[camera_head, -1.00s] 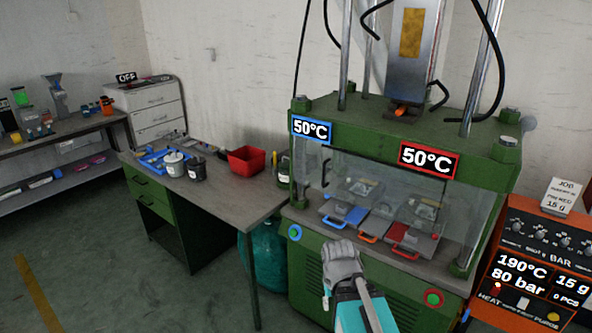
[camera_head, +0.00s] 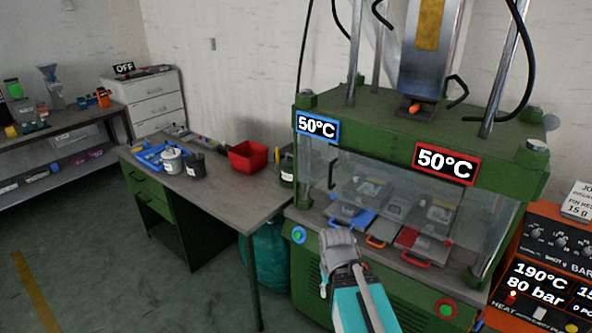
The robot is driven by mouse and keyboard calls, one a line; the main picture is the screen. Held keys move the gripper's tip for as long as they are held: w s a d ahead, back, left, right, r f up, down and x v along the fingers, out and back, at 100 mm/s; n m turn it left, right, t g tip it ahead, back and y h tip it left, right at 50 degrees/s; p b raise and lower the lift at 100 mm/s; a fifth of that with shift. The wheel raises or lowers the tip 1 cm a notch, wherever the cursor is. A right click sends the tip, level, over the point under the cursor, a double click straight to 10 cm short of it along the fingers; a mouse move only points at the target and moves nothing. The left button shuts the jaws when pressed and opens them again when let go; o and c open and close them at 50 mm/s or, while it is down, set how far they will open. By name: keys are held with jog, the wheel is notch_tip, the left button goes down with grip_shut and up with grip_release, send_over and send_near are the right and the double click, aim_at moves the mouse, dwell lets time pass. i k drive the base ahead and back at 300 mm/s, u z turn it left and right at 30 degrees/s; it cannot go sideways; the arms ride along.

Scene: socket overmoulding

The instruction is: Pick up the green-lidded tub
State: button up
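A small bright green item (camera_head: 13,89) stands on the bench at the far left. It is too small to tell whether it is the green-lidded tub. On the middle desk stand a pale tub (camera_head: 172,160) and a dark tub (camera_head: 195,165); neither clearly shows a green lid. My gripper (camera_head: 338,240) is in front of the green press, low in the picture, far from the left bench and to the right of the desk tubs. I see it from behind, so its fingertips are hidden. No object shows in it.
The green press (camera_head: 398,140) stands right of centre, with blue- and red-handled mould plates. An orange machine (camera_head: 545,270) is at the right edge. The desk (camera_head: 225,193) also holds a red bin (camera_head: 248,157) and a blue tray (camera_head: 150,158). The floor at the lower left is clear.

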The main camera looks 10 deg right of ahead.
aim_at(287, 163)
jog(key=u, duration=1.6)
jog(key=i, duration=2.4)
